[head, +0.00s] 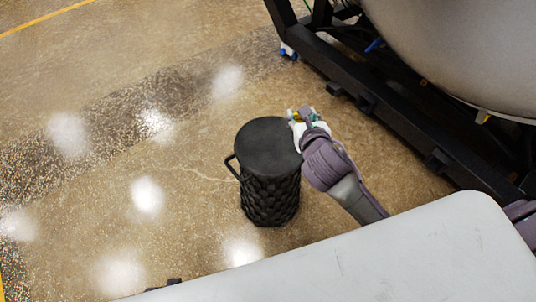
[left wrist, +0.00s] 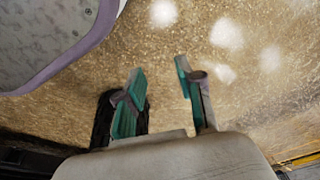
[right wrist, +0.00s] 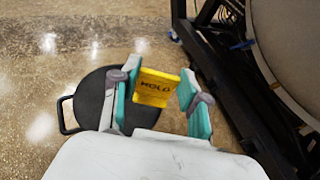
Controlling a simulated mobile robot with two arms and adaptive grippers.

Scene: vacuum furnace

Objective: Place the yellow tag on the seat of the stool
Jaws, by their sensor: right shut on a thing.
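The stool (head: 268,190) is black with a woven side, a round flat seat (head: 268,145) and a loop handle on its left. It stands upright on the floor; its seat also shows in the right wrist view (right wrist: 88,98). My right gripper (head: 297,118) is at the seat's right edge, shut on the yellow tag (right wrist: 155,87), which bears dark lettering. In the head view only a small bit of the tag shows. Whether it touches the seat cannot be told. My left gripper (left wrist: 160,95) is open and empty over the floor.
A black metal frame (head: 385,110) carrying a large rounded grey vessel (head: 465,45) stands right of the stool. The speckled floor left of the stool is clear, with a yellow line (head: 45,17) at the far left.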

